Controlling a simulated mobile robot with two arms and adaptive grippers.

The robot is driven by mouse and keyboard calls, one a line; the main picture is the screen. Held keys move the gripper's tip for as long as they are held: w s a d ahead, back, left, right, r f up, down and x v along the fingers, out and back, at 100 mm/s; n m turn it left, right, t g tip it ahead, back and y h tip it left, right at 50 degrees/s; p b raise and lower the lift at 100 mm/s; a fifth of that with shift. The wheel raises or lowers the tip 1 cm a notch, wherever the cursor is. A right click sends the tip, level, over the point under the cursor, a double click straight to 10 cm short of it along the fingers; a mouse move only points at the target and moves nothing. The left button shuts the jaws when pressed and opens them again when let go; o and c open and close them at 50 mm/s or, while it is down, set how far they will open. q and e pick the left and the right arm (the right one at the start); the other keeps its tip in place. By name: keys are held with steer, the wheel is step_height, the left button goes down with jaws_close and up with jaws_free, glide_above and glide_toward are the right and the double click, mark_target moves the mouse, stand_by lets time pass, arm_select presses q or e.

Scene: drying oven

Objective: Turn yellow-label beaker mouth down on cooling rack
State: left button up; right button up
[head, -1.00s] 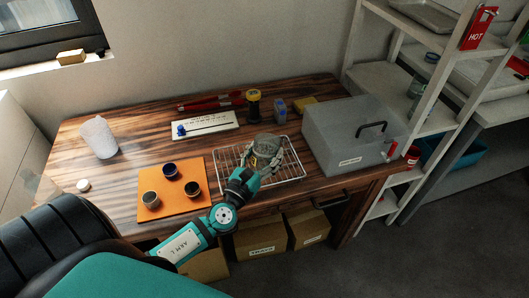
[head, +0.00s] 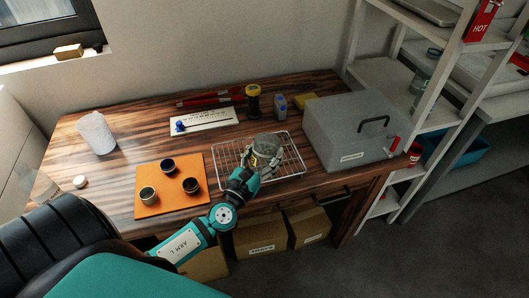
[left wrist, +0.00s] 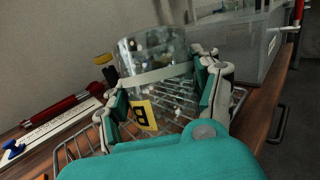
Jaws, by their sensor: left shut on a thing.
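The glass beaker (head: 268,145) is clear, with a yellow label (left wrist: 142,116) marked with a dark letter that looks like B. My left gripper (head: 262,164) is shut on the beaker, with a finger on each side of it in the left wrist view (left wrist: 165,98). The beaker is at the wire cooling rack (head: 292,172), over its middle; I cannot tell whether it touches the wires. It looks tilted in the left wrist view, and which end is its mouth is unclear. My right gripper is not in view.
A grey lidded box (head: 350,135) stands close to the rack's right. An orange mat (head: 150,207) with three small pots lies to the left. Behind are a white board (head: 215,119), a yellow-black item (head: 252,100) and red tongs (head: 205,98). A white container (head: 96,134) stands far left.

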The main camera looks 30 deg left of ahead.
arm_select(q)
steer(key=shift+f, duration=0.15)
steer(key=o, duration=1.4)
steer(key=shift+s, duration=0.15)
steer(key=shift+s+f, duration=0.1)
steer(key=shift+s, duration=0.25)
steer(key=s, duration=0.7)
steer(key=s+d, duration=0.1)
steer(key=s, duration=0.3)
steer(key=shift+f, duration=0.35)
steer(key=shift+f, duration=0.1)
